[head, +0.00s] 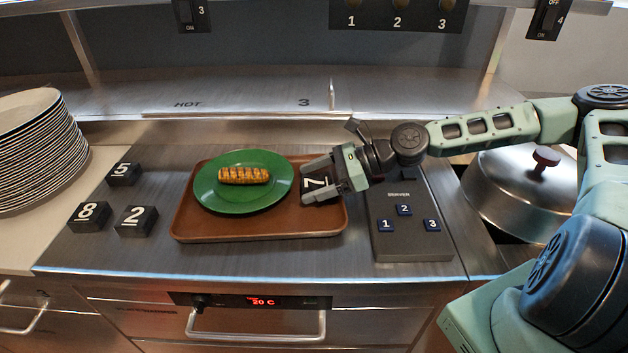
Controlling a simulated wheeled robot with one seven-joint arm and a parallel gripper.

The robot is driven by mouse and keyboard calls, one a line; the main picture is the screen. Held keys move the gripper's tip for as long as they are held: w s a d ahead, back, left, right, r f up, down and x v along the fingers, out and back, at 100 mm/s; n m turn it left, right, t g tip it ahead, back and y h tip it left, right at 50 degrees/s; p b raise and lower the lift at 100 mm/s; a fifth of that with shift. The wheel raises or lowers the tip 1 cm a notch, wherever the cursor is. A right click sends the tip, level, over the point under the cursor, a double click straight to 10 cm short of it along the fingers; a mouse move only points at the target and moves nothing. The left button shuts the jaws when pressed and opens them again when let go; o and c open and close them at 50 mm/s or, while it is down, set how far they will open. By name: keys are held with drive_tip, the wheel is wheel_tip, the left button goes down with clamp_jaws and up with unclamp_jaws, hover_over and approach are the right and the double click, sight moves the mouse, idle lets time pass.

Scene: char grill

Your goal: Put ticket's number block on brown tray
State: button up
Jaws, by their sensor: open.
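The brown tray (258,233) lies on the steel counter with a green plate on its left part. A black block marked 7 (315,183) is at the tray's right end, beside the plate. My gripper (311,184) is open, reaching in from the right, with its fingers on either side of the 7 block. The fingers hide part of the block, and its underside does not show. Three other black blocks, marked 5 (124,173), 8 (89,216) and 2 (136,221), stand on the counter left of the tray. I cannot make out a ticket.
The green plate (210,198) holds a grilled piece of food (243,176). A grey button panel (412,242) stands right of the tray, with a domed metal lid (515,190) beyond. A plate stack (40,155) is far left. A shelf (230,98) spans the back.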

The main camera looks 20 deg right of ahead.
drive_tip(key=v, duration=1.2)
drive_tip(key=shift+b, duration=0.35)
